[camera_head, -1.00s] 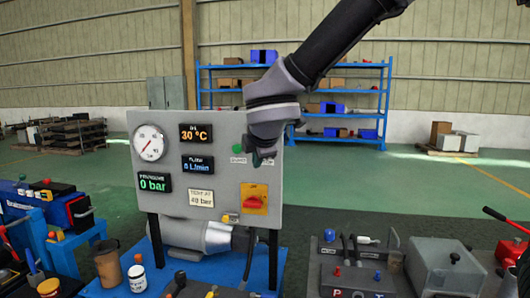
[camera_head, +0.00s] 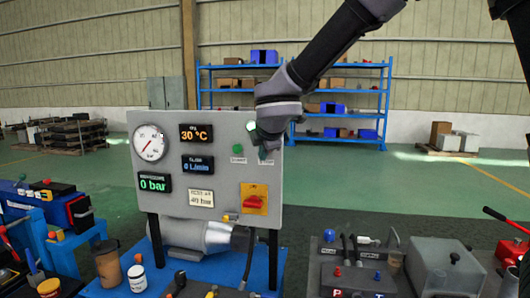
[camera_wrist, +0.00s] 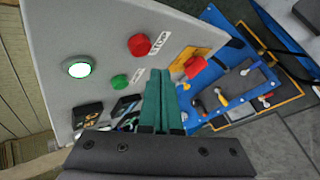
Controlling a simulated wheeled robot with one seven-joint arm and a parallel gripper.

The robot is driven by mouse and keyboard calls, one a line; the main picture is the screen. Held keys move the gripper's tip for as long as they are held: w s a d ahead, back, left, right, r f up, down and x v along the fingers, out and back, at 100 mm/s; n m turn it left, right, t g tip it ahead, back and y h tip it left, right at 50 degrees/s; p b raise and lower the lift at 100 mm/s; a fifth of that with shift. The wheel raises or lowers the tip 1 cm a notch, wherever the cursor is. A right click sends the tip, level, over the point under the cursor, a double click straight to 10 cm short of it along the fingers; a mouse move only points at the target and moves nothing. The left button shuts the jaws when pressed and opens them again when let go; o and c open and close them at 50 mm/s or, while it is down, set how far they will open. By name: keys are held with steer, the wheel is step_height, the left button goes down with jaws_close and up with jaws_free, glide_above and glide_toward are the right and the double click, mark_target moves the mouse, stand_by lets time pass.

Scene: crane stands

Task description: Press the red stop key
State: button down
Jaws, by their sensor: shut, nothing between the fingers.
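The red stop key (camera_wrist: 139,45) is a round button on the grey control panel (camera_wrist: 105,25), beside a white STOP label, in the wrist view. In the head view my gripper hides it. The green start key (camera_wrist: 119,82) sits below it in the wrist view and also shows in the head view (camera_head: 238,149). My gripper (camera_wrist: 163,72) has teal fingers, shut and empty, its tips just below and right of the red key in the wrist view. In the head view my gripper (camera_head: 265,151) is in front of the panel's upper right. I see no clear contact with the key.
A lit white lamp (camera_wrist: 78,69) is left of the keys. A red rotary switch on a yellow plate (camera_head: 254,202) is lower on the panel. A gauge (camera_head: 149,143) and displays fill its left side. Benches with parts stand on both sides; blue shelving (camera_head: 330,68) is behind.

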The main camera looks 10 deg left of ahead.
steer(key=shift+w, duration=0.85)
steer(key=shift+w, duration=0.1)
stand_by(1.4)
steer(key=shift+w, duration=0.3)
steer(key=shift+w, duration=0.55)
stand_by(0.6)
steer(key=shift+s, duration=0.95)
steer(key=s, duration=0.5)
stand_by(0.3)
